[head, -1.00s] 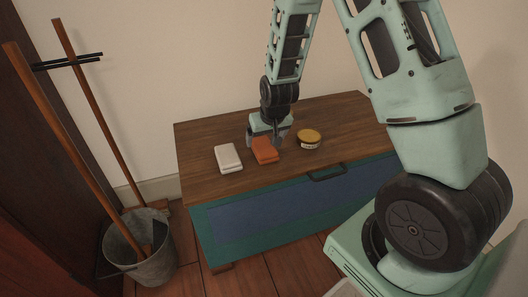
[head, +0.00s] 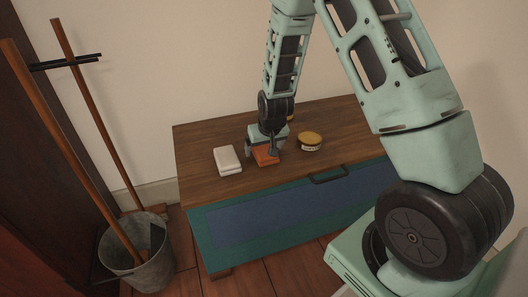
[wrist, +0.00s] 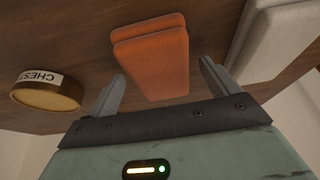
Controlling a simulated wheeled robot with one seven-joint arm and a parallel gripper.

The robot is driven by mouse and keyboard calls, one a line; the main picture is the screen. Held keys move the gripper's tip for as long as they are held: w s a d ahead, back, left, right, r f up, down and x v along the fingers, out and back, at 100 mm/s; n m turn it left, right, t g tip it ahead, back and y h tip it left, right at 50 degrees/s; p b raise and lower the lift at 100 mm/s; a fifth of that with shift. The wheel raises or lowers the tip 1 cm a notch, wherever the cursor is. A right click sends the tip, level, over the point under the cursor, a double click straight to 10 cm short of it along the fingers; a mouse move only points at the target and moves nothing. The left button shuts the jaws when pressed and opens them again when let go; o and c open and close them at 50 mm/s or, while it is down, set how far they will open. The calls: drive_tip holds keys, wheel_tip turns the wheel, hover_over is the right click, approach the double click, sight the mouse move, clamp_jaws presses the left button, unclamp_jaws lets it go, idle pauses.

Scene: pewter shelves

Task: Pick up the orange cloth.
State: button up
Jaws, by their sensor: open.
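The orange cloth (head: 265,157) is a folded block lying on the wooden top of a low chest (head: 340,128). In the wrist view the cloth (wrist: 152,58) lies between and just beyond the two fingertips. My gripper (head: 265,152) is over the cloth and hides part of it in the head view. In the wrist view my gripper (wrist: 160,82) is open, with one finger on each side of the cloth's near end and a gap beside each. I cannot tell how far above the chest top the fingertips are.
A folded white cloth (head: 227,160) lies close to the left of the orange one. A round yellow-lidded tin (head: 310,142) stands to the right. A metal bucket (head: 140,255) and long wooden handles stand left of the chest. The right part of the chest top looks clear.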

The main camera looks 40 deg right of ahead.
sight(264, 148)
drive_tip(key=shift+f, duration=0.1)
drive_tip(key=c, duration=1.1)
drive_tip(key=shift+o, duration=0.2)
wheel_tip(264, 148, up, 10)
drive_tip(key=p, duration=0.3)
drive_tip(key=shift+r+p, duration=0.25)
drive_tip(key=shift+p, duration=0.1)
drive_tip(key=shift+o, duration=0.4)
